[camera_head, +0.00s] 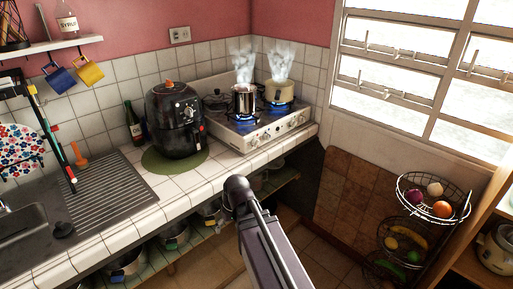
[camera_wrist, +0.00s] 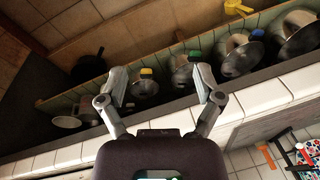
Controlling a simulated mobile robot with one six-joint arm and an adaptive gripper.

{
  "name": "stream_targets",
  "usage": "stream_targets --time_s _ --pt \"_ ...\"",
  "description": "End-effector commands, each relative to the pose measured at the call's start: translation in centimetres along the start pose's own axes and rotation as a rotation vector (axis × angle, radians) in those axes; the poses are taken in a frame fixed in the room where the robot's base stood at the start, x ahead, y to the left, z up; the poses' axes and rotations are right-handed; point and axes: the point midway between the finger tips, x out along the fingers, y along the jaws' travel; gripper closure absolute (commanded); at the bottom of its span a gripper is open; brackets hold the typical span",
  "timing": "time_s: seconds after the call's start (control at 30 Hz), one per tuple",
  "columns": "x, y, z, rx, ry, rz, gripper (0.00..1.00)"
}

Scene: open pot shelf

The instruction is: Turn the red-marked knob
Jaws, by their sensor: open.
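A silver gas stove (camera_head: 262,132) stands on the tiled counter in the head view. Several small knobs (camera_head: 265,135) line its front panel; they are too small for me to tell which one has a red mark. Blue flames burn under both pots on it. My gripper (camera_wrist: 160,82) is open and empty in the wrist view, its two fingers spread wide over the counter's edge and the pot shelf. The stove and its knobs are not in the wrist view. In the head view my arm rises in front of the counter, apart from the stove.
A steaming steel pot (camera_head: 244,99) and a cream pot (camera_head: 279,91) sit on the burners. A black air fryer (camera_head: 175,120) stands left of the stove. Below the counter, an open shelf (camera_wrist: 62,100) holds several pots. A wire fruit basket (camera_head: 433,199) is at right.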

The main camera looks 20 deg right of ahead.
Motion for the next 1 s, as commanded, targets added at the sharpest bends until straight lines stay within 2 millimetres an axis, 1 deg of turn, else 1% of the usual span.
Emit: stream_targets --time_s 0.03,0.17,0.2,0.37,0.47,0.5,0.57,0.67,0.7,0.77,0.8,0.83,0.9,1.0 --pt "1.0 0.7 -1.5 -0.006 0.03 -0.043 0.16" --pt "1.9 2.0 -5.2 -0.035 0.143 -0.173 0.16" --pt "2.0 2.5 -6.4 -0.043 0.186 -0.211 0.16" --pt "1.8 5.5 -11.2 -0.065 0.377 -0.347 0.16" --pt "1.1 8.0 -14.1 -0.069 0.509 -0.412 0.16" --pt "0.8 9.2 -15.1 -0.069 0.564 -0.434 0.16" --pt "0.2 11.1 -16.6 -0.065 0.648 -0.461 0.16" --pt "-1.0 14.7 -18.9 -0.051 0.794 -0.493 0.16" --pt "-1.6 16.3 -19.8 -0.043 0.853 -0.501 0.16" --pt "-2.4 18.7 -20.9 -0.029 0.94 -0.509 0.16" --pt "-3.0 20.4 -21.4 -0.019 0.996 -0.511 0.16" --pt "-3.5 21.6 -21.8 -0.01 1.036 -0.511 0.16" --pt "-4.5 24.4 -22.5 0.009 1.123 -0.508 0.16" --pt "-5.7 27.7 -23.1 0.037 1.223 -0.497 0.16"
